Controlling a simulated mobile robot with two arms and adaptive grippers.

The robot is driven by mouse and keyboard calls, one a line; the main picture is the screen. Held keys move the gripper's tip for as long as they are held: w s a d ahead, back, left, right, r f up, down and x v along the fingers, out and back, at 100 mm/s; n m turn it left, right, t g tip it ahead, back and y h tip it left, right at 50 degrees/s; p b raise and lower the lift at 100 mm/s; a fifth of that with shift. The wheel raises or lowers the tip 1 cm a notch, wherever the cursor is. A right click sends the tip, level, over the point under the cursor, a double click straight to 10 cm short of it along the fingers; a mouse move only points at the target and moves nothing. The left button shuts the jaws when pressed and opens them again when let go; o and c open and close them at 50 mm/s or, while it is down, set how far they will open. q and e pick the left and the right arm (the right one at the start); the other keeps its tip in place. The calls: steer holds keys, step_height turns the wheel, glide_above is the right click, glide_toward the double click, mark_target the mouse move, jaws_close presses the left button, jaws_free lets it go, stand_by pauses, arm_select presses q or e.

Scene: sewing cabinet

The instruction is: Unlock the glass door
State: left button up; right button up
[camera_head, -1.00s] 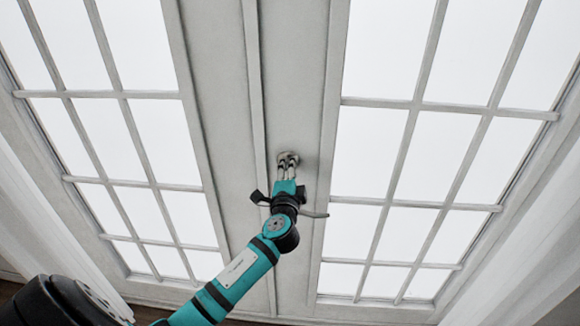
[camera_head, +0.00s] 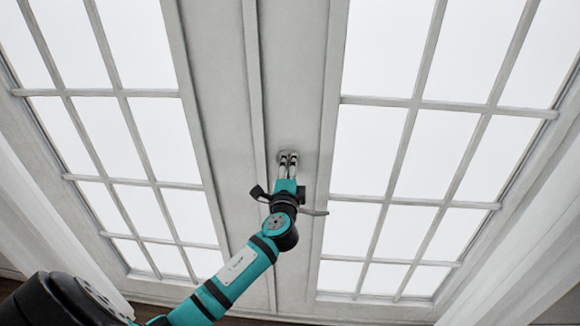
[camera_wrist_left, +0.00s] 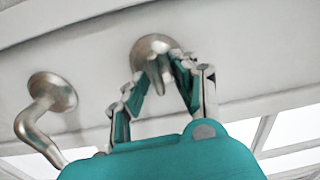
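The glass door has white frames and panes (camera_head: 412,155) on both sides of a middle post. A round metal lock plate with a thumb-turn (camera_wrist_left: 158,62) shows on the door frame in the left wrist view. My left gripper (camera_head: 288,156) reaches up to it; in the left wrist view its fingertips (camera_wrist_left: 157,72) stand on either side of the thumb-turn. The fingers are partly closed, and whether both touch the thumb-turn cannot be told. In the head view the fingers mostly hide the lock. My right gripper is in neither view.
A metal lever handle (camera_wrist_left: 47,105) sits on the frame left of the lock in the left wrist view, close to the gripper. White curtains (camera_head: 45,235) hang at the lower left, and at the lower right (camera_head: 520,265).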

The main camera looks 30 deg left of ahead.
arm_select(q)
steer(key=shift+o, duration=0.2)
steer(key=shift+s, duration=0.1)
steer(key=v, duration=1.2)
steer(key=shift+f, duration=0.1)
steer(key=s+d+f+n+g+h, duration=0.1)
steer(key=s+f+g+h, duration=0.15)
steer(key=f, duration=1.05)
steer(key=s+d+f+g+h, duration=0.1)
steer(key=s+d+f+g, duration=0.2)
steer(key=f, duration=1)
steer(key=s+f+n+g+h, duration=0.1)
steer(key=s+f+g+h, duration=0.3)
steer(key=f, duration=0.8)
steer(key=s+d+f+n+g, duration=0.1)
steer(key=s+f+n+g, duration=0.1)
steer(key=s+f, duration=0.5)
steer(key=s+d+f+n+g+b, duration=0.1)
steer(key=s+f, duration=0.5)
steer(key=s, duration=0.9)
steer(key=s+d+f+n+g, duration=0.1)
steer(key=s+f+n+g, duration=0.2)
steer(key=s+f, duration=0.4)
steer(key=s+n+h, duration=0.1)
steer(key=s, duration=0.3)
steer(key=shift+d+f+b, duration=0.35)
steer(key=shift+d+b, duration=0.05)
